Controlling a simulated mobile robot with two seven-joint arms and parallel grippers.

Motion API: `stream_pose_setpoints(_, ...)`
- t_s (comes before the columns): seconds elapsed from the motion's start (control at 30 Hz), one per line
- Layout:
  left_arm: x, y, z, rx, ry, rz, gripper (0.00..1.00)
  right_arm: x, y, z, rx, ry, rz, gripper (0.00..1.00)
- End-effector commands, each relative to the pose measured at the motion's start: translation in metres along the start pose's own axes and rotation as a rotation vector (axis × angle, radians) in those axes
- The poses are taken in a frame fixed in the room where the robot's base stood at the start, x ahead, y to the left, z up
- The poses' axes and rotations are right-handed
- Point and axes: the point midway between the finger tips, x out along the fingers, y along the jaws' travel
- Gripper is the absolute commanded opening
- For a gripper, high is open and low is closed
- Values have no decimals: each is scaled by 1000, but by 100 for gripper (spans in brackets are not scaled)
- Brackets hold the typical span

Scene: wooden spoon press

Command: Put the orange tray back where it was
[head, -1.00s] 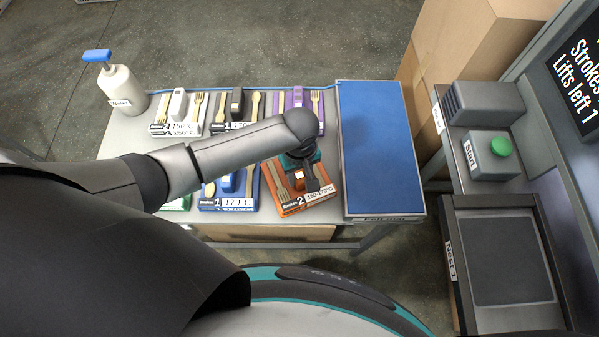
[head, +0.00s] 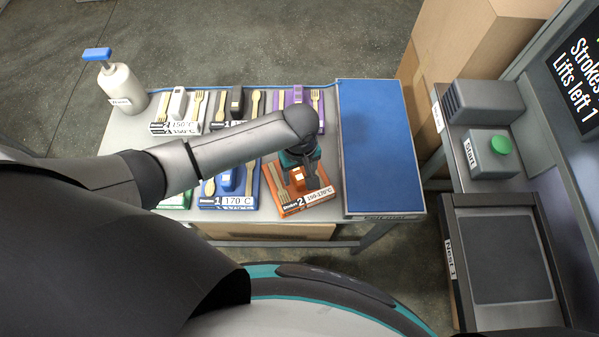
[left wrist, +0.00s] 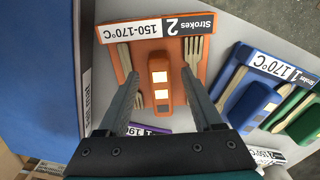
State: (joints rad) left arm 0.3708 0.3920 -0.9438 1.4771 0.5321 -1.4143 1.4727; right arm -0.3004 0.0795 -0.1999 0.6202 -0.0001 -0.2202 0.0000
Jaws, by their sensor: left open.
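The orange tray (head: 287,207) lies on the grey table, turned slightly askew, between the blue tray and the blue mat. It carries wooden forks or similar cutlery, an orange block (head: 297,176) and a label reading "Strokes 2, 150-170°C". In the left wrist view the orange tray (left wrist: 143,55) lies under my gripper. My left gripper (head: 302,180) is over the tray, jaws apart and empty. In the left wrist view its fingers (left wrist: 162,85) stand on either side of the orange block (left wrist: 160,94); whether they touch the tray is unclear. My right gripper is not in view.
The blue tray (head: 207,204) lies to the left, with grey, black and purple (head: 279,101) trays behind. The raised blue mat (head: 383,150) stands close on the right. A white bottle (head: 122,88) stands at the back left. A press station with Nest 1 (head: 510,256) is far right.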

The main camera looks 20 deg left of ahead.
Motion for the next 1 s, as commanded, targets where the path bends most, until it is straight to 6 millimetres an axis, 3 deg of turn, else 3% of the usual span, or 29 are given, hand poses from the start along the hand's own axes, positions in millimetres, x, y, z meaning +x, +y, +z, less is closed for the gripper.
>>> stream_pose_setpoints(0.3,-76,1,0,0,1,4,67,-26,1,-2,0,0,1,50)
stream_pose_setpoints(0.5,-108,1,0,0,-1,2,67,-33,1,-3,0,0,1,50)
stream_pose_setpoints(0.7,-119,0,0,-1,-1,1,67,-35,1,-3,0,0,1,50)
stream_pose_setpoints(1.0,-119,0,0,-1,0,0,67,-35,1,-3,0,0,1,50)
